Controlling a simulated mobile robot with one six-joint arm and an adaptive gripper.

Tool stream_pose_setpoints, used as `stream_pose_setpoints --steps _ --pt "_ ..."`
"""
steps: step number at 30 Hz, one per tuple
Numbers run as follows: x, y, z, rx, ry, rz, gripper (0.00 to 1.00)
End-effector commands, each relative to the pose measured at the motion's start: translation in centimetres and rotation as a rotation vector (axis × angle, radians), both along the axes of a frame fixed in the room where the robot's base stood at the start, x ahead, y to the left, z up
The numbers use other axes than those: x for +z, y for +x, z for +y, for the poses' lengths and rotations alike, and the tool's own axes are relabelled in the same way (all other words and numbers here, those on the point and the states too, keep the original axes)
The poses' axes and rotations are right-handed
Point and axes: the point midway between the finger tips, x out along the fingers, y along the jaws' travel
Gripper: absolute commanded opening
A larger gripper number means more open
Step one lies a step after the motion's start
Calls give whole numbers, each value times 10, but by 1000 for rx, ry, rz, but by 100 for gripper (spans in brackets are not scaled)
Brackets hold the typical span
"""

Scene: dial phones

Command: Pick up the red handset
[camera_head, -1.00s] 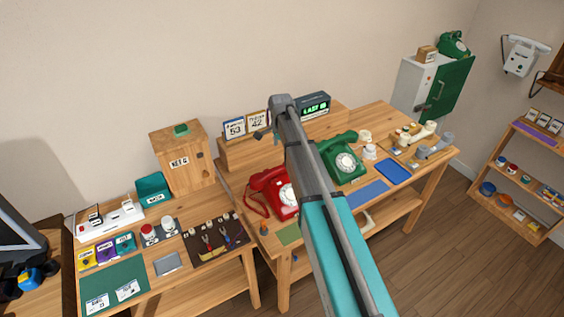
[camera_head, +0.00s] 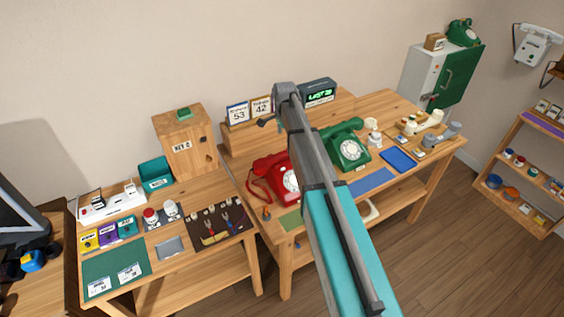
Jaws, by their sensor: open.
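The red dial phone (camera_head: 287,184) stands on the wooden table, partly hidden on its right by my arm. Its red handset (camera_head: 269,162) lies across the top of the phone, with a coiled red cord hanging at the left. My arm reaches up across the middle of the view, and its far end is above and beyond the phone in the picture. My gripper (camera_head: 267,122) shows only as a small dark part by the arm's end, apart from the handset. It is open, and nothing is seen in it. Its fingers are mostly hidden.
A green dial phone (camera_head: 347,147) stands right of my arm. A wooden box (camera_head: 186,147) stands left. A blue tray (camera_head: 398,159) lies at the right.

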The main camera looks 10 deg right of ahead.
Motion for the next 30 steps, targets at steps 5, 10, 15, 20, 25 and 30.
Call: stream_pose_setpoints --steps 5,10,15,20,25,30 --pt "-18 0 0 0 0 0 86" --pt "-31 0 -1 -1 0 0 86" --pt "-44 0 -1 -1 0 0 86" --pt "-54 0 -1 -1 0 0 86" --pt "-59 0 -1 -2 0 0 86" --pt "-59 0 -2 -2 0 0 86"
